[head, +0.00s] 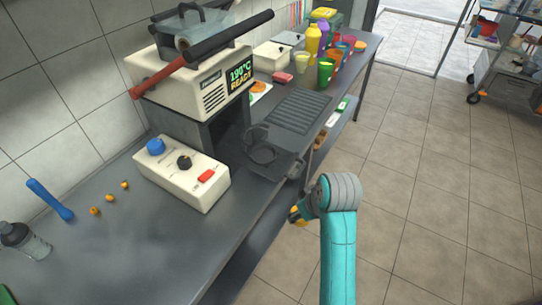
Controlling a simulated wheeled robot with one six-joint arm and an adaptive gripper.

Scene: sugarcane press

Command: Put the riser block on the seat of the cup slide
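A dark plate with a raised ring-like part, which looks like the cup slide (283,165), sits at the table's front edge, just right of the white control box. I see nothing resting on it. My gripper (297,214) is below and in front of the table edge, mostly hidden behind my teal arm. A small yellow-orange patch shows at its tip; I cannot tell whether it is part of the gripper or something held. I cannot make out the riser block with certainty, nor whether the fingers are open or shut.
The control box (181,176) and the press with its display (195,85) stand left of the slide. A ribbed drain mat (290,112) lies behind it, with colored cups (325,72) farther back. Small orange-brown things (320,141) sit on the lower shelf.

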